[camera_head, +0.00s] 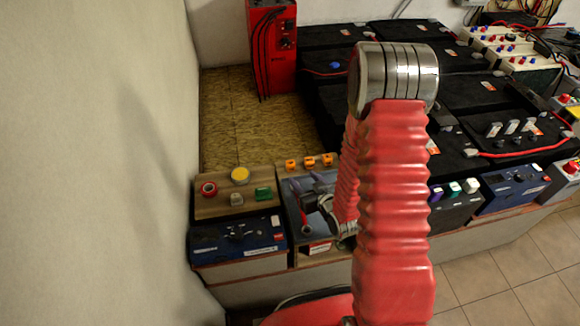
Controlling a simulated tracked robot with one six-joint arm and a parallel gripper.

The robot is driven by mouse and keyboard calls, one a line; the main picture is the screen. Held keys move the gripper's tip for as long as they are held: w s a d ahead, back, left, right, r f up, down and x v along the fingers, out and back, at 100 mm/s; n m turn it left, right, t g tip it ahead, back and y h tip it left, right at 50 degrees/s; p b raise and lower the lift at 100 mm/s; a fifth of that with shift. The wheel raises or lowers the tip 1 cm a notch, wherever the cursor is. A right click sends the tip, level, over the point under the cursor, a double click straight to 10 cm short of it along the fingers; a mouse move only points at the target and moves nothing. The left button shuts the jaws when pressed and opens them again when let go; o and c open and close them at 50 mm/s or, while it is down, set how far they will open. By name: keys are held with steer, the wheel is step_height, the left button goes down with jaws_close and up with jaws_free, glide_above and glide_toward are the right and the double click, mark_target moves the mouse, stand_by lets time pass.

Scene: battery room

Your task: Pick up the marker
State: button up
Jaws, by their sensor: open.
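No marker can be made out for certain. A thin dark stick with a red end (306,229) shows on the grey tray below my gripper; whether it is a marker or a cable end, I cannot tell. My gripper (304,186) is small and partly hidden behind my red-sleeved arm. It is over the grey tray (291,220), pointing left, and looks open with nothing seen between its jaws. My arm hides the right part of this tray.
A red cabinet (272,50) and black batteries (335,45) stand behind. A wall closes the left.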

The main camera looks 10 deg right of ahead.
mark_target(292, 166)
steer(key=shift+w, duration=0.1)
steer(key=x, duration=0.7)
steer(key=shift+w+a+f, duration=0.1)
steer(key=shift+w+f, duration=0.25)
steer(key=shift+w, duration=0.3)
steer(key=shift+x, duration=2.6)
steer(key=shift+r, duration=0.1)
steer(key=shift+c, duration=0.2)
steer(key=c, duration=1.1)
steer(key=shift+c, duration=0.2)
